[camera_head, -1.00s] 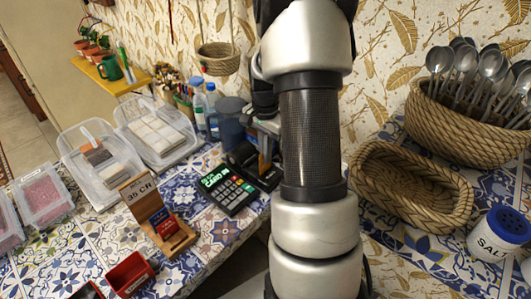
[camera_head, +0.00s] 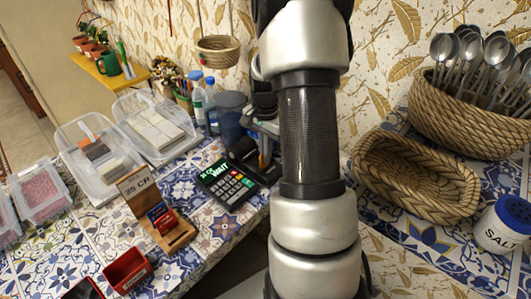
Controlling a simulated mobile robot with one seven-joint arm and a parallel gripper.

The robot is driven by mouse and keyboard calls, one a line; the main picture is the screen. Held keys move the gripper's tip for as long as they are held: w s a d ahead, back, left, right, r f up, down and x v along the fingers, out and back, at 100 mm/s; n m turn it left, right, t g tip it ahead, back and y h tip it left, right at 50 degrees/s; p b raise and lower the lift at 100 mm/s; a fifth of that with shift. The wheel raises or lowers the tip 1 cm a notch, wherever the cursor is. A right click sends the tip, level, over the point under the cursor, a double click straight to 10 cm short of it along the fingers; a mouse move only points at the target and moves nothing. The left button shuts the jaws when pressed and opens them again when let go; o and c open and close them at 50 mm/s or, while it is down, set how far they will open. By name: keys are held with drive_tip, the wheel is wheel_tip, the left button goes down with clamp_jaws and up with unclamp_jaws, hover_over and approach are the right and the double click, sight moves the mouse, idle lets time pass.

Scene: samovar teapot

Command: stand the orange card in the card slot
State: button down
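A thin orange edge, which looks like the orange card (camera_head: 263,160), shows just below my gripper (camera_head: 264,132), beside the black part of the card terminal (camera_head: 228,187). My arm hides much of this spot, so I cannot tell whether the card is held or stands in something. My gripper is small and partly hidden; its fingers' opening is not clear. The terminal's green display reads WAIT. A wooden stand (camera_head: 176,236) with a price sign (camera_head: 137,185) holds a blue and a red card (camera_head: 162,218); I cannot make out a free slot in it.
Clear bins (camera_head: 98,165) stand at the left. Bottles (camera_head: 197,98) and a blue-grey jug (camera_head: 229,112) stand behind the terminal. A red box (camera_head: 127,270) is at the front. A wicker basket (camera_head: 415,178) and a salt shaker (camera_head: 502,228) are right of my arm.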

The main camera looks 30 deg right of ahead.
drive_tip(key=c, duration=2.5)
unclamp_jaws()
drive_tip(key=o, duration=0.7)
